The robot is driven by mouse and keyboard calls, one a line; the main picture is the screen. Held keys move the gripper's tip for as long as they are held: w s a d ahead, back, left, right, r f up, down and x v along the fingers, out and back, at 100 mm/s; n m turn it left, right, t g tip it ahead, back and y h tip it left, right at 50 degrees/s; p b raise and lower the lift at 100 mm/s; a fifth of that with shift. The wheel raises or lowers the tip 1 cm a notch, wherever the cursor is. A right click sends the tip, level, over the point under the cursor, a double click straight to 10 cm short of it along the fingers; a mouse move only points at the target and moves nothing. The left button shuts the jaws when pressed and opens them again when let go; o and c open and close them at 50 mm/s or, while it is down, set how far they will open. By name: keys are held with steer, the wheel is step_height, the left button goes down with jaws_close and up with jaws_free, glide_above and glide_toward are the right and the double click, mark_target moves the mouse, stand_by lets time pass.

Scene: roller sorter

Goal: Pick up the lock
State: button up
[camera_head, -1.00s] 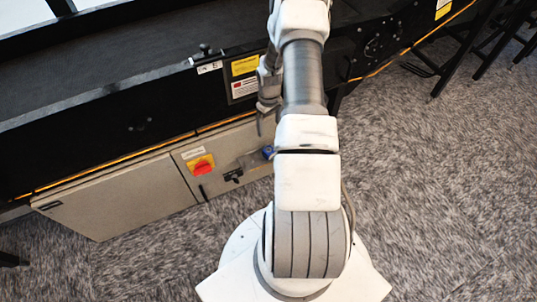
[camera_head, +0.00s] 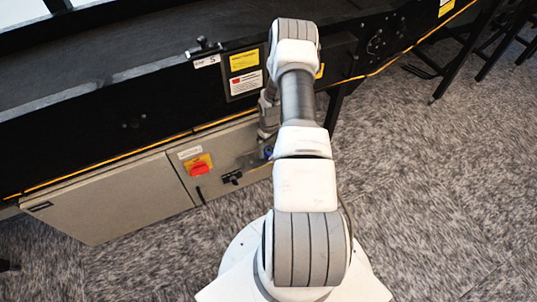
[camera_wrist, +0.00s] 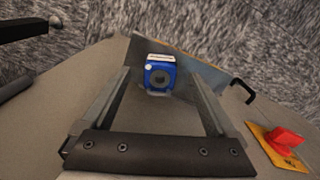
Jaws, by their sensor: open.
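The lock is a small blue padlock (camera_wrist: 160,77) with a whitish top edge. In the wrist view it shows upright near the top middle, at a grey plate on the cabinet front. In the head view only a bit of blue (camera_head: 268,152) shows beside my arm. My gripper (camera_wrist: 158,70) is open and empty, its two fingers reaching forward on either side of the lock in the picture. I cannot tell whether the fingertips are level with the lock or short of it. In the head view my arm mostly hides the gripper.
A beige cabinet (camera_head: 115,197) sits under the black conveyor frame (camera_head: 95,150). A red rotary switch on a yellow plate (camera_head: 200,168) is left of the lock; it also shows in the wrist view (camera_wrist: 285,145). A black latch handle (camera_head: 232,178) juts out nearby. Carpet lies open at right.

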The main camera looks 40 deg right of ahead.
mark_target(270, 151)
step_height(270, 151, down, 3)
steer(key=shift+f+b, duration=0.1)
steer(key=shift+b, duration=0.2)
jaws_close()
